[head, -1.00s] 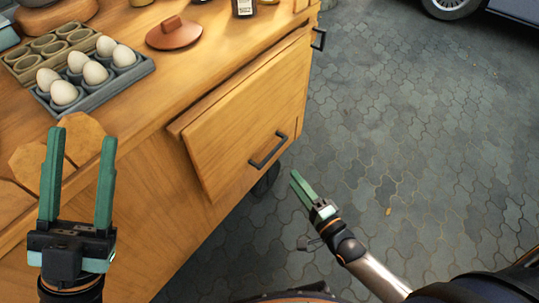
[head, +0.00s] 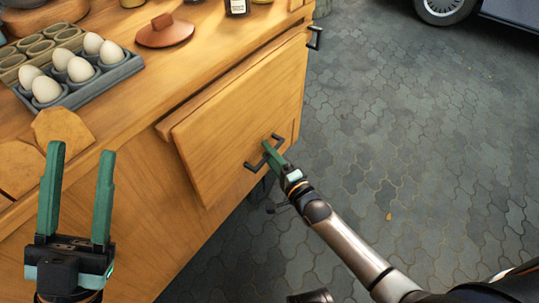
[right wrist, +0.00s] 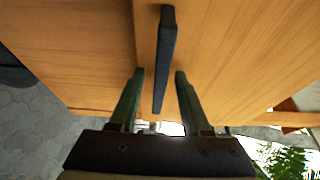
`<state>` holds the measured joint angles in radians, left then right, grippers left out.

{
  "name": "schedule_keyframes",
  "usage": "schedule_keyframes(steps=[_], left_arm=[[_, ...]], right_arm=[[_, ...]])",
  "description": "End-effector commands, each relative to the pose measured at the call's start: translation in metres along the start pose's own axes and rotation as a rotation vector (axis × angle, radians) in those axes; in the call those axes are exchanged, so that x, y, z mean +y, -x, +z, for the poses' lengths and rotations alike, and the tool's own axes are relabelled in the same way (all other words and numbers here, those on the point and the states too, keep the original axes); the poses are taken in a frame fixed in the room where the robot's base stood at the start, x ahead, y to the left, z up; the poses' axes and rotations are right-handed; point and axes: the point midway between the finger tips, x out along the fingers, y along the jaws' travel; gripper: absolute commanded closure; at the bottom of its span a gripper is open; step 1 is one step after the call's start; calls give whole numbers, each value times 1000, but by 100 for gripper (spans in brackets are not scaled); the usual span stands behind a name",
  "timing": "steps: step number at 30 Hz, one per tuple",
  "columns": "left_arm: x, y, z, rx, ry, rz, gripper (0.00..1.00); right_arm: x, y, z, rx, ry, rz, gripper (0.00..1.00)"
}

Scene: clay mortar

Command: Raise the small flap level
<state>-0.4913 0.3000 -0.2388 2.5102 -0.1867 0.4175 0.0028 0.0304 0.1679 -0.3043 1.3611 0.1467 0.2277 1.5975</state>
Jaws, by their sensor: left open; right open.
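The small flap (head: 225,125) is a wooden panel that hangs sloping down below the counter's edge. It bears a black bar handle (head: 251,167) near its lower edge. My right gripper (head: 269,150) is at this handle, fingers open. In the right wrist view the handle (right wrist: 166,45) runs between the two open fingertips (right wrist: 159,73), with a gap on each side, against the wooden flap (right wrist: 235,50). My left gripper (head: 80,155) is open and empty in front of the counter at the left. The far finger of the right gripper is partly hidden in the head view.
Another black handle (head: 315,37) sits at the counter's far corner. Paved floor (head: 420,140) lies open at the right.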

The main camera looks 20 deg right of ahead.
Motion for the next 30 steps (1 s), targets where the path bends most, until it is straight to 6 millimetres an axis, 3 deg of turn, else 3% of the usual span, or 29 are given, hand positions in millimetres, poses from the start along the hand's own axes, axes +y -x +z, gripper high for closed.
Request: schedule_keyframes(steps=[3, 16, 30], left_arm=[[0, 0, 0, 0, 1, 0, 50], [0, 0, 0, -1, 0, 3, 50], [0, 0, 0, 0, -2, 3, 50]], right_arm=[[0, 0, 0, 0, 0, 0, 52], [0, 0, 0, 0, 0, 0, 100], [0, 1, 0, 0, 1, 0, 100]])
